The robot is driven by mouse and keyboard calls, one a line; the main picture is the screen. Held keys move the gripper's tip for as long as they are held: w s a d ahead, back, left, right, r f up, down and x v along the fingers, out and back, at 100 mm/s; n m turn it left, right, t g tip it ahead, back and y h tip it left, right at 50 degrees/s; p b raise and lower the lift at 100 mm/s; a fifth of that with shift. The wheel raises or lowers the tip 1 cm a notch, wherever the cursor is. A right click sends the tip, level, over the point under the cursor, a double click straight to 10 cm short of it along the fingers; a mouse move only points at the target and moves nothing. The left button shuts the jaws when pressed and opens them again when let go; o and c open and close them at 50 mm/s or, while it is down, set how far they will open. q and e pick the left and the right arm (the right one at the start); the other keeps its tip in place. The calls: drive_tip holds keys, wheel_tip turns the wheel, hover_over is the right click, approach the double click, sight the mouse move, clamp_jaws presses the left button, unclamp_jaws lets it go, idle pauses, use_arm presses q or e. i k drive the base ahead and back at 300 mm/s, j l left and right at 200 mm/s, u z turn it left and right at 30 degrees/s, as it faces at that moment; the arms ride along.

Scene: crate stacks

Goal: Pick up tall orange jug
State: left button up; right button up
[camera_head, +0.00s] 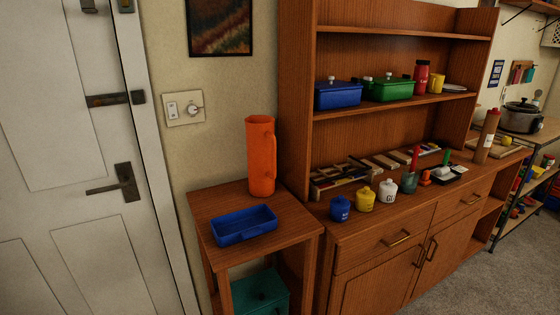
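The tall orange jug (260,157) stands upright on the small wooden side table (204,199), near its back right corner. Its handle faces right. It stands close to the side of the wooden hutch. My grippers and arms do not show in the head view.
A blue tray (244,226) lies in front of the jug. A teal box (259,294) sits below the table. The hutch (400,233) at right holds several jars, lidded dishes and a long wooden tray. A white door (65,150) is at left. Grey floor shows at lower right.

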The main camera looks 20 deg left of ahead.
sight(261, 139)
drive_tip(key=i+j+z, duration=0.1)
drive_tip(key=i, duration=0.45)
drive_tip(key=i+j+z, duration=0.15)
drive_tip(key=i, duration=0.4)
drive_tip(key=j, duration=0.1)
